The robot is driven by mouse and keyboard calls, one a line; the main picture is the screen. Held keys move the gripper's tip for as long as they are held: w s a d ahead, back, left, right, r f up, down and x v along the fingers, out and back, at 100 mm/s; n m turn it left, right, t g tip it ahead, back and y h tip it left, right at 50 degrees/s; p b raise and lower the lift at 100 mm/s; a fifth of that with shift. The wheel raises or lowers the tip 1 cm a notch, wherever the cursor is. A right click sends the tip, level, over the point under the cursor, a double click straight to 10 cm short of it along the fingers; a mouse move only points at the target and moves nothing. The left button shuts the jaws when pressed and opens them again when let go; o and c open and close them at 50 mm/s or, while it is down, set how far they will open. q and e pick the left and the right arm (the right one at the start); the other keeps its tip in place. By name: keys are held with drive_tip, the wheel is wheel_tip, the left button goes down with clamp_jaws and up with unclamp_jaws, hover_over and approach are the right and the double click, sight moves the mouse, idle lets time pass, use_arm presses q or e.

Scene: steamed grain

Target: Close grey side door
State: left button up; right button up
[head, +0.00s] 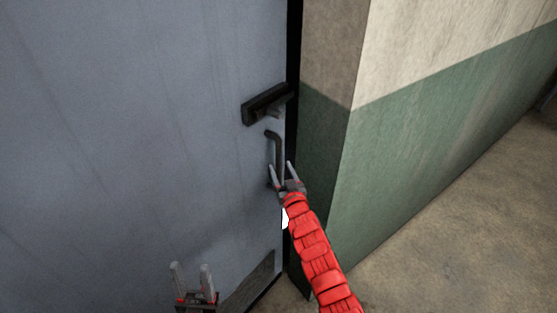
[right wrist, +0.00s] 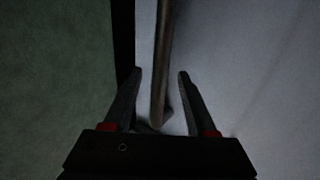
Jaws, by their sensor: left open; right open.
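The grey side door (head: 130,120) fills the left of the head view. A narrow dark gap runs along its right edge, beside the wall corner; I cannot tell how far ajar it is. It carries a dark upright pull handle (head: 279,150). My right gripper (head: 280,167) is open at the handle's lower part. In the right wrist view, the handle bar (right wrist: 161,60) runs between the open fingers (right wrist: 160,75), with space visible on both sides. My left gripper (head: 191,266) is open and empty, low in front of the door.
A dark latch box (head: 265,103) sits on the door above the handle. A dark plate (head: 248,287) runs along the door's bottom. A green and cream wall (head: 400,130) stands right of the door. Bare floor (head: 460,220) lies clear at the right.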

sight(280, 166)
drive_tip(key=shift+p+x, duration=0.35)
drive_tip(key=shift+x, duration=1.3)
drive_tip(key=shift+c, duration=0.4)
drive_tip(key=shift+s, duration=0.1)
clamp_jaws()
